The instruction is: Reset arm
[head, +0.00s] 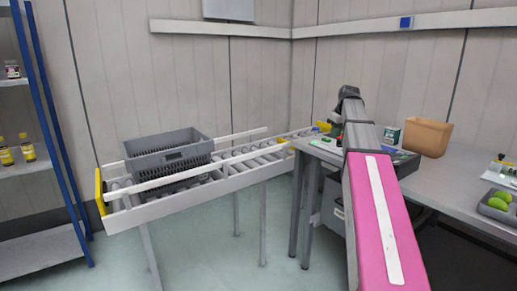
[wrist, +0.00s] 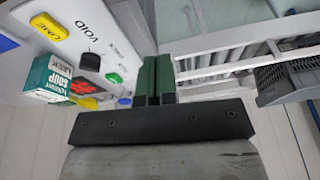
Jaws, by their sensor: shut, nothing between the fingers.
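My gripper (wrist: 157,72) shows in the wrist view with its two dark green fingers together and nothing between them. It sits above the gap between the table and the roller conveyor. In the head view my pink and grey arm reaches from the lower right over the table's left end, and its fingertips are hard to make out there.
A grey crate (head: 165,156) rests on the roller conveyor (head: 160,207) at left. Shelves (head: 40,244) stand far left. Floor between is clear.

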